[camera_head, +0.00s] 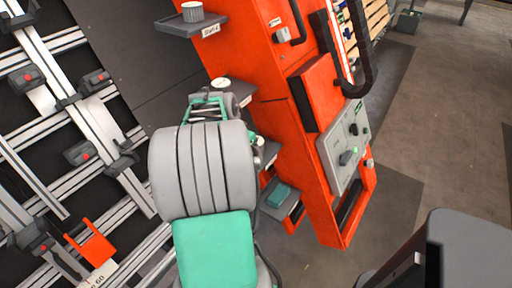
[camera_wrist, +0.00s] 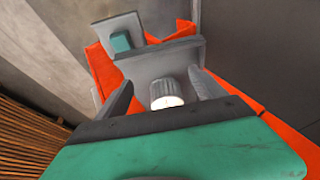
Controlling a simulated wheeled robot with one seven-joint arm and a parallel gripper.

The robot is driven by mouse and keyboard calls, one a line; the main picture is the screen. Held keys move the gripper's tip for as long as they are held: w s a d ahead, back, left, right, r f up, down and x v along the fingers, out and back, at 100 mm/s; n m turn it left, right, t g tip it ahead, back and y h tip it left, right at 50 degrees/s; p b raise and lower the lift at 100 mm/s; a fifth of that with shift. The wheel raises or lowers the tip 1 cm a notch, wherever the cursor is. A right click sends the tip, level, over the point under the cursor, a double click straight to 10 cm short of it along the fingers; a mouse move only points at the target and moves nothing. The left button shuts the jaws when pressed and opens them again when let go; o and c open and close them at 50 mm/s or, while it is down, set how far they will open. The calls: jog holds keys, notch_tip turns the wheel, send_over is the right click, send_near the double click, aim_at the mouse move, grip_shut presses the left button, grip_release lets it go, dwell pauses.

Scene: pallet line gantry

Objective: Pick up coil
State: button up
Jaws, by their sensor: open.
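A short pale ribbed cylinder, which looks like the coil (camera_wrist: 166,92), stands on a grey shelf (camera_wrist: 160,62) in the wrist view. My gripper (camera_wrist: 162,83) is open, with one dark finger on each side of it. I see gaps between the fingers and the cylinder and no clear contact. In the head view my arm covers much of the middle, and the fingers cannot be made out. A similar grey ribbed cylinder (camera_head: 193,12) stands on the upper shelf, and a white-topped round part (camera_head: 220,83) sits lower, just beyond my wrist.
The orange cabinet (camera_head: 285,95) carries the shelves and a control panel (camera_head: 345,145). A teal block (camera_head: 279,194) lies on a low shelf and also shows in the wrist view (camera_wrist: 121,41). A rail frame (camera_head: 95,125) fills the left. Open floor (camera_head: 440,120) lies to the right.

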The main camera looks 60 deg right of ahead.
jog(key=d, duration=0.4)
jog(key=s+d, duration=0.1)
jog(key=d, duration=0.1)
jog(key=shift+f, duration=0.55)
jog(key=shift+w, duration=0.1)
grip_shut()
